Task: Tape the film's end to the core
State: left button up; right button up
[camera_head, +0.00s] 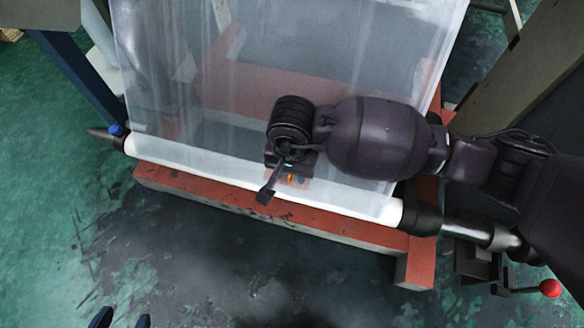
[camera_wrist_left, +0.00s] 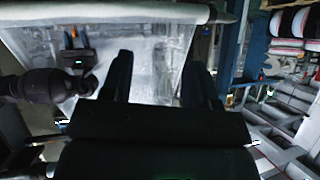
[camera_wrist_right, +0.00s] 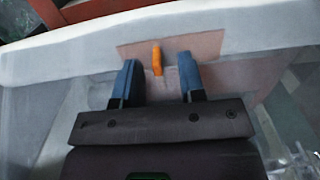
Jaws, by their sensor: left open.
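A wide sheet of translucent film (camera_head: 300,55) reaches the white core (camera_head: 225,174), which lies across the red frame. My right gripper (camera_head: 287,180) is over the film at the core. In the right wrist view, its blue fingers (camera_wrist_right: 160,62) stand apart, one on each side of an orange tab (camera_wrist_right: 157,60), with gaps visible. A pinkish-brown patch (camera_wrist_right: 207,48), which looks like tape, lies behind the tab at the core's edge. How firmly it sticks is unclear. My left gripper (camera_head: 119,320) is open and empty, low at the left; its fingers (camera_wrist_left: 160,75) frame only film.
The red frame (camera_head: 190,188) runs under the core. A red-knobbed lever (camera_head: 550,288) stands at the lower right. A blue post (camera_head: 75,75) is at the left. Shelves with reels (camera_wrist_left: 290,22) show in the left wrist view. The floor (camera_head: 200,265) in front is clear.

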notch_tip(320, 180, up, 10)
jog(key=p, duration=0.3)
jog(key=shift+w+f, duration=0.1)
jog(key=shift+f, duration=0.05)
pick_arm(q)
jog(key=shift+d+r+m+g, duration=0.3)
jog(key=shift+r+m+g, duration=0.1)
jog(key=shift+g, duration=0.3)
pick_arm(e)
jog(key=shift+r, duration=0.35)
